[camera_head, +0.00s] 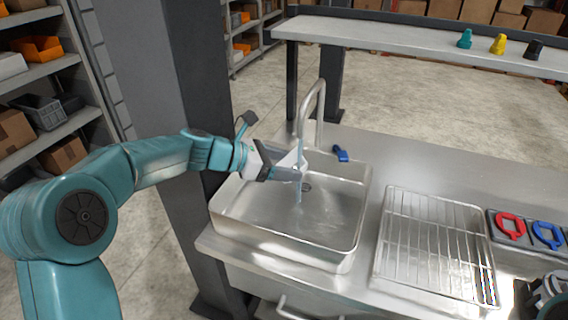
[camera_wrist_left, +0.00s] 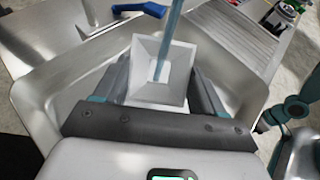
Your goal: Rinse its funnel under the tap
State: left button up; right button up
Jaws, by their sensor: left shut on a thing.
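The white square funnel (camera_wrist_left: 145,85) sits between the fingers of my left gripper (camera_wrist_left: 158,92), its wide mouth facing the wrist camera. In the head view my left gripper (camera_head: 272,168) is shut on the funnel (camera_head: 291,162) over the sink basin (camera_head: 240,225). The curved metal tap (camera_head: 320,100) is running. Its bluish water stream (camera_head: 298,190) meets the funnel and falls into the basin; in the wrist view the stream enters the funnel's mouth. A blue tap lever (camera_head: 341,154) is right of the spout. My right gripper (camera_head: 548,288) shows only partly at the lower right edge.
A wire drying rack (camera_head: 435,240) stands right of the sink. Beyond it, a dark holder carries a red ring (camera_head: 511,226) and a blue ring (camera_head: 547,235). Teal, yellow and black nozzles stand on the high shelf (camera_head: 390,36). A dark post (camera_head: 190,90) stands left of the sink.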

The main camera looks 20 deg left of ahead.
pick_arm(q)
jog(key=shift+s, duration=0.25)
jog(key=s+r+b, duration=0.1)
jog(key=s+b, duration=0.1)
jog(key=s, duration=0.6)
jog(key=shift+s+a+r, duration=0.15)
jog(key=shift+s+r, duration=0.1)
